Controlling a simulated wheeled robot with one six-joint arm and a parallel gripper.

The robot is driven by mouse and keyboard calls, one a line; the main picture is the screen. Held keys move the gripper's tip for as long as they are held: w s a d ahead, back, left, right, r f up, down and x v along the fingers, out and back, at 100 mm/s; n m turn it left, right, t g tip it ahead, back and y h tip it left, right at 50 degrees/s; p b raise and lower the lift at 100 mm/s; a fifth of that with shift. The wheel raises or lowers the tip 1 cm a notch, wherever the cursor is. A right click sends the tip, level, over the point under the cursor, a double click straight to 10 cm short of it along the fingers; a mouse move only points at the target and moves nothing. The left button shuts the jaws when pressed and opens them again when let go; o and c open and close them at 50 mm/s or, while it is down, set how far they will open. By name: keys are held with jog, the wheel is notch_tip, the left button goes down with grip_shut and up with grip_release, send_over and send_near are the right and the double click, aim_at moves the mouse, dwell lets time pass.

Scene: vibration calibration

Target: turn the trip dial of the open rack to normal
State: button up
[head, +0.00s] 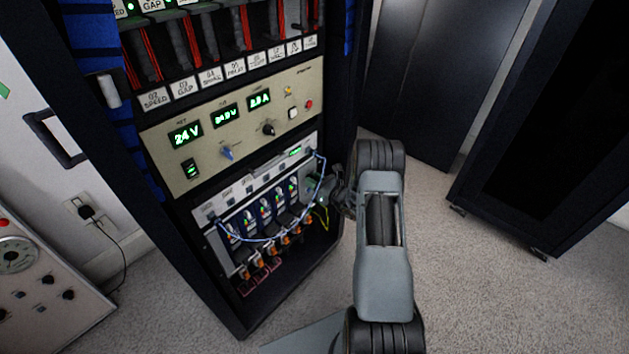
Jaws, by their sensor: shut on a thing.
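The open rack (245,330) stands at left centre with its front bare. Its lower light-grey panel (215,208) carries several breaker-like switches and small green lights. My gripper (328,195) is at the right end of this panel, seen from behind my arm. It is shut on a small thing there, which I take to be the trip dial. The dial itself, its pointer and its markings are hidden behind the gripper and wrist, so I cannot tell its setting.
A blue cable (262,240) loops across the lower panel close to my gripper, and a yellow-green wire (321,217) hangs beside it. Above is a beige power panel (165,150) with knobs and green readouts. Dark cabinets (540,110) stand right; carpet between is clear.

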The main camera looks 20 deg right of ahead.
jog(key=shift+f+b, duration=0.1)
jog(key=shift+b, duration=0.25)
jog(key=shift+c, duration=0.3)
jog(key=n+b, duration=0.9)
jog(key=n, duration=0.1)
jog(key=shift+n, duration=0.3)
jog(key=shift+b, duration=0.3)
jog(key=o, duration=0.9)
jog(key=shift+n, duration=0.3)
jog(key=shift+s, duration=0.1)
jog(key=p+v, duration=0.3)
jog(key=v, duration=1)
jog(key=shift+s+d, duration=0.1)
jog(key=shift+s, duration=0.15)
